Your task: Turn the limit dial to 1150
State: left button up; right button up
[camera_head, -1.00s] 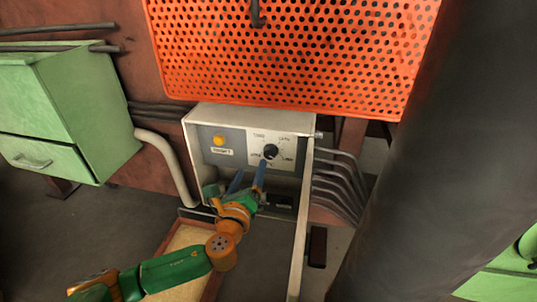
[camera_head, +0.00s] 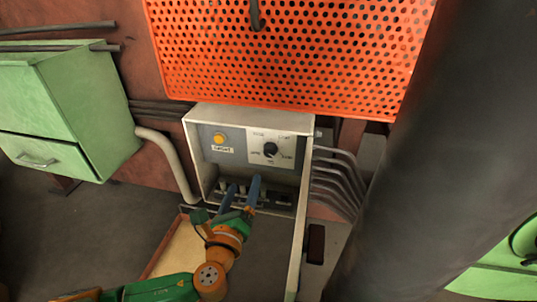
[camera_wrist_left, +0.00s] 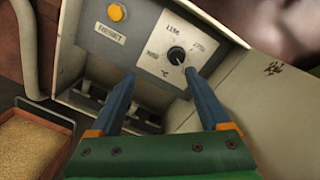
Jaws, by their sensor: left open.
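The limit dial (camera_head: 270,149) is a black knob on a white scale plate, inside an open pale control box (camera_head: 250,115). In the left wrist view the dial (camera_wrist_left: 176,56) shows with number marks around it and a °C sign below. The numbers are too blurred to read surely. My left gripper (camera_head: 242,183) is open and empty. Its two blue fingers are below and in front of the dial, apart from it. In the left wrist view the fingers (camera_wrist_left: 160,76) point up toward the panel, with the dial beyond and between them. My right gripper is not in view.
A yellow button (camera_head: 218,139) with a label below it sits left of the dial. The box's open door (camera_head: 302,220) stands at the right. An orange perforated guard (camera_head: 285,50) hangs above. A tray of grainy material (camera_wrist_left: 30,148) lies at lower left.

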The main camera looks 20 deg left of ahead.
pick_arm(q)
jog(key=v, duration=0.2)
jog(key=shift+s+d, duration=0.1)
jog(key=shift+s, duration=0.3)
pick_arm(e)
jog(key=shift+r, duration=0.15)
pick_arm(q)
jog(key=m+p, duration=0.1)
jog(key=p, duration=0.1)
send_near(269, 154)
jog(key=w, duration=0.2)
jog(key=shift+h, duration=0.4)
jog(key=x, duration=0.2)
jog(key=b+x, duration=0.1)
jog(key=x, duration=0.1)
jog(key=a+x, duration=0.1)
jog(key=x, duration=0.1)
jog(key=shift+f+b, duration=0.1)
jog(key=shift+b, duration=0.2)
jog(key=shift+w+a, duration=0.1)
jog(key=shift+w, duration=0.45)
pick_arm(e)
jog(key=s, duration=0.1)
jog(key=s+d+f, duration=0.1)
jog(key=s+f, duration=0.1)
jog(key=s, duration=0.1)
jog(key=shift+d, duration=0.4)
pick_arm(q)
jog(key=shift+c, duration=0.2)
